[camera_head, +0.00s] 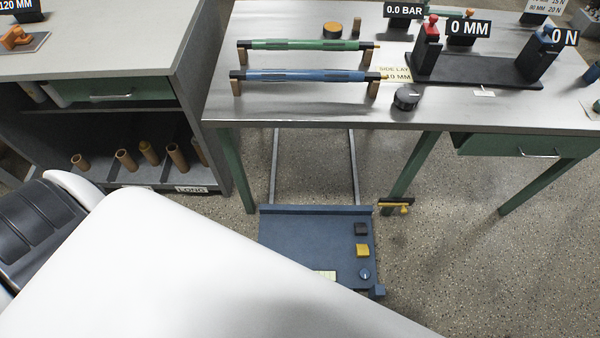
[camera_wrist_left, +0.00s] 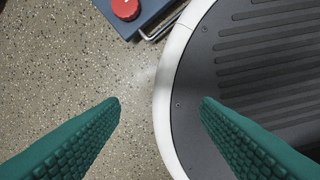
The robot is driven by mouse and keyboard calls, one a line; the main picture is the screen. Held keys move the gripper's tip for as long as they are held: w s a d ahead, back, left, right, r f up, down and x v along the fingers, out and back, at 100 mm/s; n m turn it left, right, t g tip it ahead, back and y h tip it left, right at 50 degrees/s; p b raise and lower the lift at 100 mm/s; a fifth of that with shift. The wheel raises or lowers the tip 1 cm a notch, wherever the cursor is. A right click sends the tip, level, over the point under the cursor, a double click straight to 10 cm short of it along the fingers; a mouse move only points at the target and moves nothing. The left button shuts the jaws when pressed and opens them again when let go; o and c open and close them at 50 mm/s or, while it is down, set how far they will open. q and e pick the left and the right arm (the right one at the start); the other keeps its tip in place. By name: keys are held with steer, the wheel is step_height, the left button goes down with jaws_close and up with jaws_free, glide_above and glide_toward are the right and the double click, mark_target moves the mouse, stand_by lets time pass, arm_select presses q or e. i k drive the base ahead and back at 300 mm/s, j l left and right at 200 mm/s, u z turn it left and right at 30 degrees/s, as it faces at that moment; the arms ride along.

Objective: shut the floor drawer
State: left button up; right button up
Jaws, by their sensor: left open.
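The floor drawer (camera_head: 300,250) is a blue, low panel or tray at floor level. It stands out in front of the steel table, with two metal rails running back from it under the table. A black block, a yellow block and a blue knob are on its right part. My white arm covers its front left part. In the left wrist view a blue corner (camera_wrist_left: 150,12) with a red round button and a metal handle (camera_wrist_left: 160,30) shows at the top. My left gripper (camera_wrist_left: 161,100) is open and empty, its green fingers apart, below the handle in that picture. My right gripper is not in view.
The steel table (camera_head: 300,110) holds a green and a blue roller bar and gauges. Its green legs flank the drawer. A grey cabinet (camera_head: 90,50) stands at left. A small yellow-handled part (camera_head: 397,207) is beside the drawer. Floor (camera_head: 480,270) at right is clear.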

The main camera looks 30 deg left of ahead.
mark_target(321, 238)
steer(key=k+l, duration=0.2)
steer(key=k, duration=0.3)
steer(key=k+l, duration=0.2)
steer(key=k, duration=0.25)
steer(key=k+l, duration=0.2)
steer(key=k, duration=0.3)
